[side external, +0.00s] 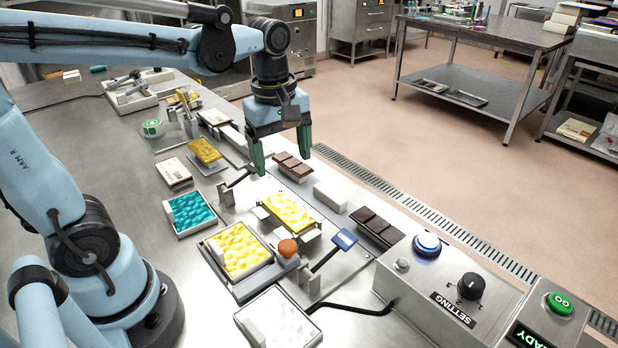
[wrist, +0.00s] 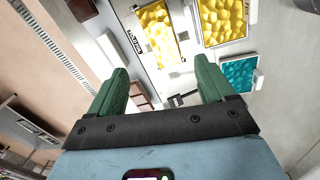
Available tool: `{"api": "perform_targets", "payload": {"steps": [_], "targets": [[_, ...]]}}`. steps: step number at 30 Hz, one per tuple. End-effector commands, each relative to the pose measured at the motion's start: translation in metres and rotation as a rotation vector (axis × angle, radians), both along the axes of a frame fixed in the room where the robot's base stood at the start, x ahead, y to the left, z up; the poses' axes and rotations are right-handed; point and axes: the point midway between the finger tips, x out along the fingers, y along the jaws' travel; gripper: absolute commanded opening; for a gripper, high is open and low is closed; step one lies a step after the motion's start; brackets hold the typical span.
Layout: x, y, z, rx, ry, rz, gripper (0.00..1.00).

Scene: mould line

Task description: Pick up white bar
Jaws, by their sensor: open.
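The white bar (side external: 331,196) lies on the steel worktop near its far edge, between a brown bar (side external: 292,167) and a dark brown bar (side external: 376,226). In the wrist view the white bar (wrist: 110,47) shows just beyond the tip of the left finger. My gripper (side external: 281,150) is open and empty, with green fingers pointing down. It is above and beside the brown bar, to the left of the white bar in the side view. In the wrist view my gripper (wrist: 161,68) has its fingers wide apart, and the left one partly hides the brown bar (wrist: 140,97).
Yellow-filled moulds (side external: 289,212), a teal-filled mould (side external: 189,212) and a white mould (side external: 278,319) stand nearer my base. A control box (side external: 450,285) stands at the right.

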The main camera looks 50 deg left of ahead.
Motion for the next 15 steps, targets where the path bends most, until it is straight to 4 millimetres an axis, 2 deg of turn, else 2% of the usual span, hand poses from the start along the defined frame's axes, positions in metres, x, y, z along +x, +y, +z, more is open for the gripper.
{"api": "perform_targets", "payload": {"steps": [3,8,15], "targets": [[0.004,0.001,0.001,-0.008,0.047,0.121,0.82],[0.004,0.002,-0.005,-0.009,0.067,0.177,0.82],[0.005,0.002,-0.036,-0.009,0.066,0.175,0.82]]}}
